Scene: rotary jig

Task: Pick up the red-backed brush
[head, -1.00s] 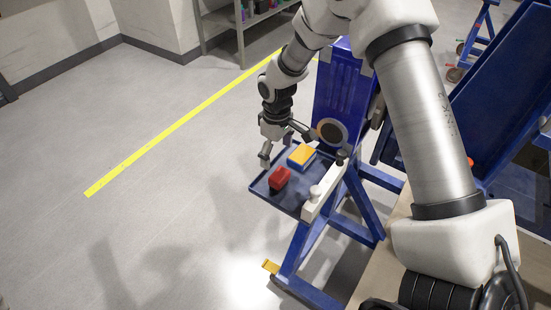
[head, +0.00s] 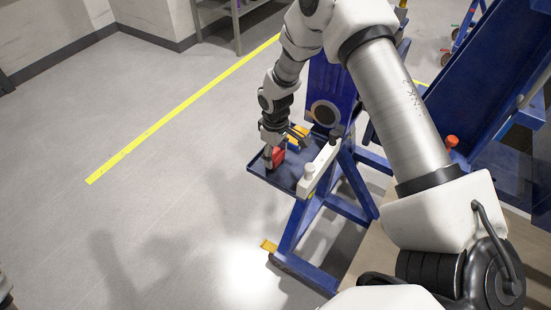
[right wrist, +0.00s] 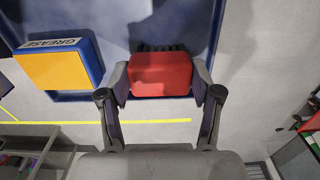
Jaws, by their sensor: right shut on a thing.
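The red-backed brush (head: 278,155) is at the left part of a dark blue tray on the blue jig stand. My right gripper (head: 272,151) is down at the brush from above, with its fingers on either side of it. In the right wrist view the red back of the brush (right wrist: 162,75) sits between the two fingers (right wrist: 160,85), with dark bristles showing past its far edge. The right gripper is shut on the brush. I cannot tell whether the brush is clear of the tray.
A yellow-and-blue block (head: 298,137) marked GREASE in the right wrist view (right wrist: 58,60) lies beside the brush. A white bar with a knob (head: 318,170) runs along the tray's right side. The blue tray (head: 262,171) has a raised rim. Open floor lies left.

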